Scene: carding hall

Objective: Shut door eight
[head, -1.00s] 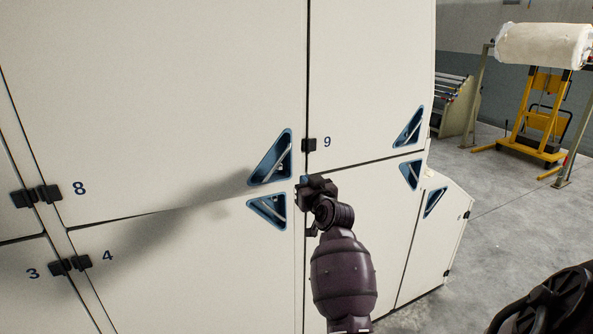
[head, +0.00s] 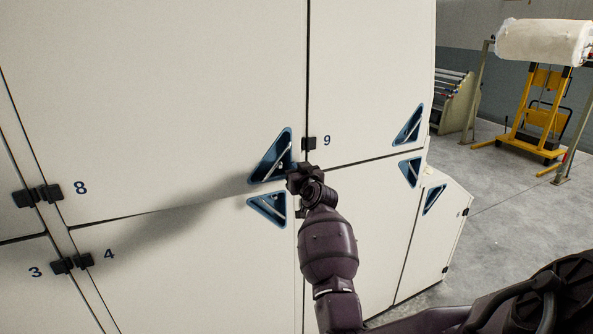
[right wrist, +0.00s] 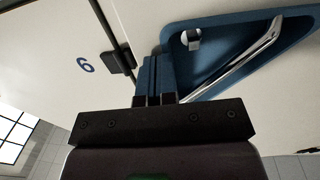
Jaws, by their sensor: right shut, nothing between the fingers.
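Door eight (head: 190,90) is the large cream upper panel, marked 8 beside its left hinge. Its blue triangular recess with a metal bar handle (head: 273,160) is at its lower right corner; it also fills the upper right of the right wrist view (right wrist: 235,55). The door looks nearly flush with its neighbours; I cannot tell whether it is fully closed. My right gripper (head: 293,176) is shut and empty, at the lower right corner of the recess. In the right wrist view its blue fingers (right wrist: 155,80) are together beside the recess; contact is unclear. My left gripper is not in view.
Door nine (head: 365,80) adjoins on the right, with a black hinge (head: 309,143) near my gripper. Door four (head: 180,270) lies below, with its own blue recess (head: 268,209). Grey floor (head: 510,200) and a yellow roll stand (head: 540,115) are at the right.

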